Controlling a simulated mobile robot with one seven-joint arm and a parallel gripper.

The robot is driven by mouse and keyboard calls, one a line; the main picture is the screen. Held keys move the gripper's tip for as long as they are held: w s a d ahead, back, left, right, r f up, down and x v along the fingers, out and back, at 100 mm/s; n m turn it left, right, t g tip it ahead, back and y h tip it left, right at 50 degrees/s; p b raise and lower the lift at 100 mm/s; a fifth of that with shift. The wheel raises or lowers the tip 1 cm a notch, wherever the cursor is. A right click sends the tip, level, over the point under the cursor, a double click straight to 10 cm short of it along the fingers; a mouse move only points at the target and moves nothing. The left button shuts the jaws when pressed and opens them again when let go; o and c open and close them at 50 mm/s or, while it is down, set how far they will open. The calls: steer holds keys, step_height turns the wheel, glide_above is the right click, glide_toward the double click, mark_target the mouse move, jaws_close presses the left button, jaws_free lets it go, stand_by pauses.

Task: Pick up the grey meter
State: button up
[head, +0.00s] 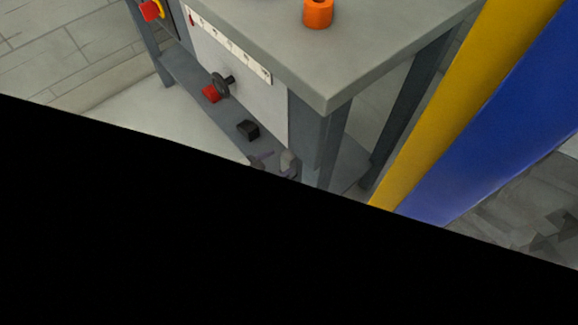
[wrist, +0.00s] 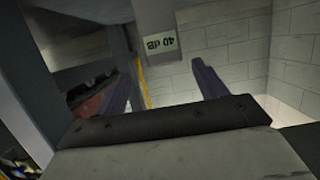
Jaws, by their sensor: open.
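In the wrist view, a grey block with a pale panel reading "40 dB" upside down, which looks like the grey meter (wrist: 157,16), shows beyond and between my fingertips. My gripper (wrist: 167,62) is open, with its two dark purple fingers apart and nothing held between them. In the head view, my gripper (head: 262,159) shows as small purple parts low by the bench's lower shelf. A pale grey rounded piece (head: 289,162) is beside it; I cannot tell whether this is the meter. The gap between fingers and meter is hard to judge.
The grey bench (head: 390,40) carries an orange cylinder (head: 318,13). Its lower shelf (head: 188,82) holds a red block (head: 211,93) and a black block (head: 248,129). A dark handwheel (head: 222,84) is on the panel. Bench legs and a yellow-blue upright (head: 470,120) stand close.

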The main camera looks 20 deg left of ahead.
steer(key=b+x, duration=0.1)
steer(key=x, duration=0.6)
steer(key=shift+w, duration=0.55)
steer(key=shift+a+f, duration=0.1)
steer(key=c, duration=1.4)
steer(key=shift+c, duration=0.6)
